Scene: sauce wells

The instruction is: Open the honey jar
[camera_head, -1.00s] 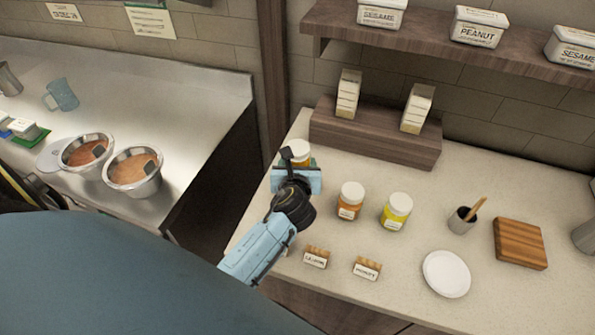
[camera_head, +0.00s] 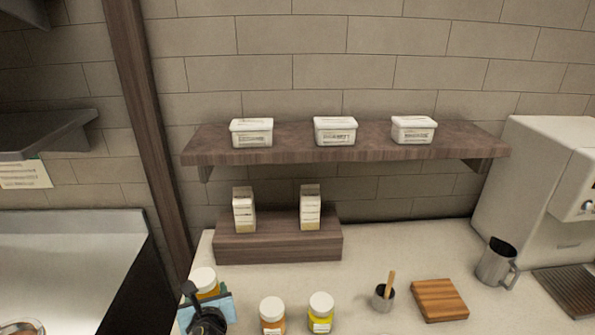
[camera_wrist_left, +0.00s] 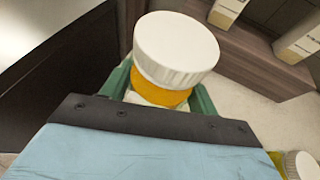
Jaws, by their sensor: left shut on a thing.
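My left gripper (camera_head: 207,299) is shut on a jar (camera_head: 205,281) with a white lid and orange-yellow contents, at the left end of the counter. In the left wrist view, the green fingers hold the jar body (camera_wrist_left: 160,96) below its ribbed white lid (camera_wrist_left: 177,47). The lid is on. The jar's label is hidden, so I cannot read whether it is honey. An orange jar (camera_head: 272,318) and a yellow jar (camera_head: 320,314), both with white lids on, stand to its right. Their labels are too small to read. My right gripper is not in view.
A wooden riser (camera_head: 278,248) with two cartons stands behind the jars. A shelf (camera_head: 345,144) with white tubs hangs above. To the right are a dark cup (camera_head: 382,298) with a wooden stick, a wooden board (camera_head: 439,300), a metal pitcher (camera_head: 496,265) and a white machine (camera_head: 545,185).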

